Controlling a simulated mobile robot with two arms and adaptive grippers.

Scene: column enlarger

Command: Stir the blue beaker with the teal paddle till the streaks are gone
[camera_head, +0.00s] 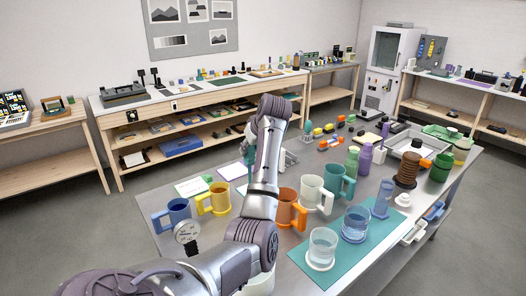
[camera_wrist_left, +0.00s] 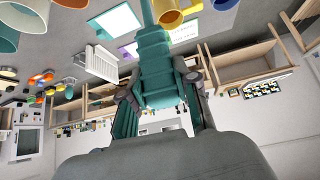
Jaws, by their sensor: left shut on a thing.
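My left gripper (camera_head: 249,146) is at the far side of the bench, partly hidden behind my own arm. In the left wrist view its fingers (camera_wrist_left: 160,92) are shut on the teal paddle (camera_wrist_left: 155,65), whose narrow part runs toward the picture's top. A little teal of the paddle (camera_head: 247,156) shows in the head view. The blue beaker (camera_head: 356,223) stands upright on a teal mat (camera_head: 330,275) near the front right, well away from the gripper. Streaks in it are too small to tell. My right gripper is out of view.
Blue (camera_head: 178,218), yellow (camera_head: 214,199), orange (camera_head: 290,209), white (camera_head: 313,193) and teal (camera_head: 339,182) mugs line the bench. Bottles and a tray (camera_head: 405,155) stand at right.

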